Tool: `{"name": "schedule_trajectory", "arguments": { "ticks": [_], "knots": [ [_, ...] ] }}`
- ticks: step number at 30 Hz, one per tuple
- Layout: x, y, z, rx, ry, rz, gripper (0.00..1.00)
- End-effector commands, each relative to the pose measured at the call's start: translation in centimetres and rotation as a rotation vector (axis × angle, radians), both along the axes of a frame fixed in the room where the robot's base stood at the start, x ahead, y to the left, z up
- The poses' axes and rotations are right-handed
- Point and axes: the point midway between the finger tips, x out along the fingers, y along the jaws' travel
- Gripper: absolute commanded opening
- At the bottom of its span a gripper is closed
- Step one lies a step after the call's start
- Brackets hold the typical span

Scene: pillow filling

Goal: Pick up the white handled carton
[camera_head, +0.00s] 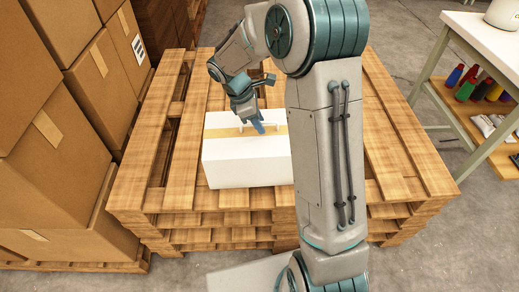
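The white carton (240,166) sits on the top of a stack of wooden pallets, with a tan tape strip across its top. A small white handle (243,129) shows on its top face. My gripper (258,127) is at the carton's top, at or right beside the handle, pointing down. Its fingers are small and partly overlap the handle, so I cannot tell whether they are open or shut on it. My arm hides the carton's right end.
Stacked brown cardboard boxes (50,155) stand close on the left. The pallet stack (400,150) has bare slats around the carton. A shelf table (492,38) with several coloured bottles stands at the right. Grey floor lies between it and the pallets.

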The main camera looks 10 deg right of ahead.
Motion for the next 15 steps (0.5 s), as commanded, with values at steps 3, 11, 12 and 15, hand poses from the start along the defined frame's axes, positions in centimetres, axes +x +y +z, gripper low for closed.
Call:
{"name": "schedule_trajectory", "arguments": {
  "ticks": [3,11,12,15],
  "knots": [
    [-0.09,-0.35,-0.95,-0.001,0.001,0.001,0.33],
    [-0.07,-0.33,-0.88,0.000,-0.001,0.001,0.11],
    [-0.06,-0.34,-0.88,0.000,-0.001,0.000,0.00],
    [-0.07,-0.32,-0.87,0.000,-0.001,0.000,0.00]
  ]
}}
